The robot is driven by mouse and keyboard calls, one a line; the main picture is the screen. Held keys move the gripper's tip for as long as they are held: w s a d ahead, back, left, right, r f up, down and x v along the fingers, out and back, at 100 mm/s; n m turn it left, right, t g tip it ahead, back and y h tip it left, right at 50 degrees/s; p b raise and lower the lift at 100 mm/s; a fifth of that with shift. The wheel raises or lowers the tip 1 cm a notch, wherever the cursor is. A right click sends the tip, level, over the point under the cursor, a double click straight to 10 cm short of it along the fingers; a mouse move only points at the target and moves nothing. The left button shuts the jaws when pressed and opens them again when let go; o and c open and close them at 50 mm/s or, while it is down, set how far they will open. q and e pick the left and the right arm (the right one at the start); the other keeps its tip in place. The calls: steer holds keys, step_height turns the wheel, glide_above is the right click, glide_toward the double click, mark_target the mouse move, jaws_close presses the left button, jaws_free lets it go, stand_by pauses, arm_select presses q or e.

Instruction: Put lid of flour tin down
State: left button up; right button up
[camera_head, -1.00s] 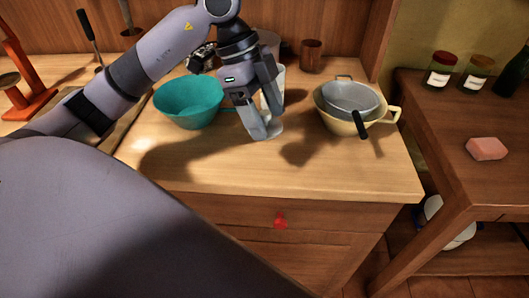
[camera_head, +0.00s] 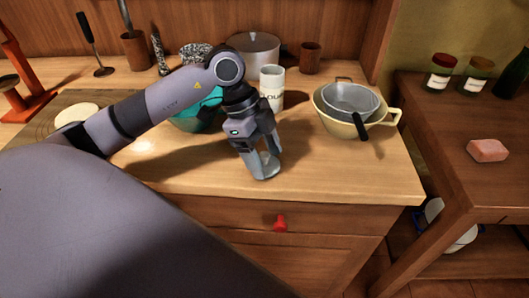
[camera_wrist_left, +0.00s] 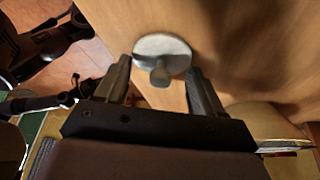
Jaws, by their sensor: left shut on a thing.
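The flour tin (camera_head: 271,90) is a white cylinder with dark lettering, upright on the wooden counter behind my left arm. My left gripper (camera_head: 264,162) points down near the counter's front edge, in front of the tin. It is shut on the tin's lid (camera_head: 267,173), a small grey disc. My right gripper is not in view.
A teal bowl (camera_head: 196,121) stands partly behind my left arm. A cream bowl (camera_head: 381,128) holds a grey strainer (camera_head: 350,98) to the right. A metal pot (camera_head: 254,45) and wooden cup (camera_head: 310,58) stand behind. The counter's front middle is clear around the lid.

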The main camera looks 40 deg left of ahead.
arm_select(q)
steer(key=shift+f, duration=0.15)
steer(key=o, duration=1)
steer(key=v, duration=1.2)
steer(key=shift+s, duration=0.15)
